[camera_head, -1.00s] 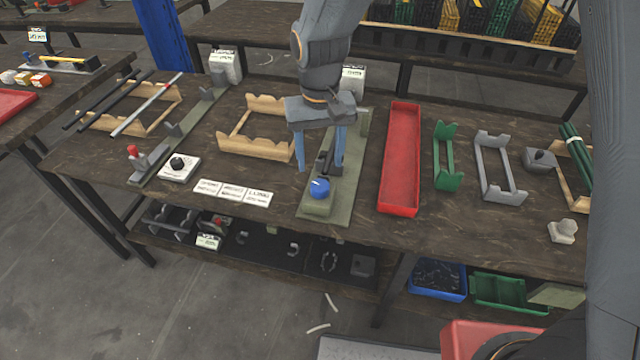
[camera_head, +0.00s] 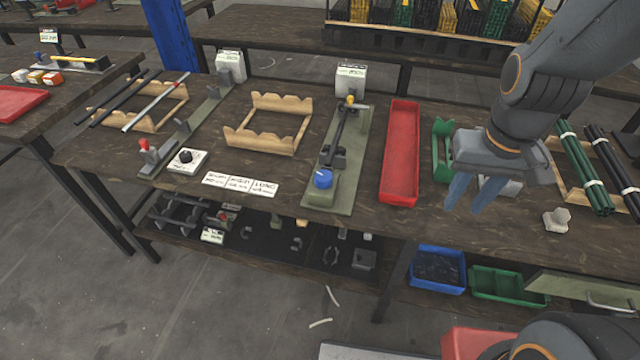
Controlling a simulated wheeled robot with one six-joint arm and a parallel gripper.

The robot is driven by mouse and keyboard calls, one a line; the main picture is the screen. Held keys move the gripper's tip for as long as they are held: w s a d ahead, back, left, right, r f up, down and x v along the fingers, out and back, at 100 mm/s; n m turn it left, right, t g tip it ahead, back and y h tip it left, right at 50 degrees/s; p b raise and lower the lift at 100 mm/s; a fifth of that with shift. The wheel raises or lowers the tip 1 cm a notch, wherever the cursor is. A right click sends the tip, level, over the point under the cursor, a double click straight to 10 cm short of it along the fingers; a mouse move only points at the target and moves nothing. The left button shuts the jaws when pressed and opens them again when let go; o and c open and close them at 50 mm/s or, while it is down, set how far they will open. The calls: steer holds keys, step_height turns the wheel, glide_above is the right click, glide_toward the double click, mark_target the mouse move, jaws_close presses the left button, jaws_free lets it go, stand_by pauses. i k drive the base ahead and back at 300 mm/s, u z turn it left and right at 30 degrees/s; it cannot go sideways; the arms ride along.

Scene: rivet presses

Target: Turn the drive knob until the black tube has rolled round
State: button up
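A blue knob (camera_head: 323,178) sits at the front end of a long green-grey fixture plate (camera_head: 343,198) in the middle of the bench. Behind it, a black tube (camera_head: 338,126) lies lengthwise along the fixture, with dark supports near its front and a yellow part at its far end. Which way round the tube is turned is too small to tell. My gripper (camera_head: 473,208) is to the right, beyond the red tray, above the green and grey cradles. Its two blue fingers are apart with nothing between them. It is clear of the knob and the tube.
A red tray (camera_head: 400,198) lies right of the fixture. A green cradle (camera_head: 442,150) is partly behind my gripper. A black dial (camera_head: 186,157), white label cards (camera_head: 240,184) and a wooden cradle (camera_head: 262,144) lie to the left. Bundled green tubes (camera_head: 583,170) rest at the right.

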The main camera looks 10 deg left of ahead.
mark_target(323, 179)
steer(key=k, duration=1.15)
steer(key=u, duration=0.8)
steer(key=i, duration=1.45)
steer(key=z, duration=0.85)
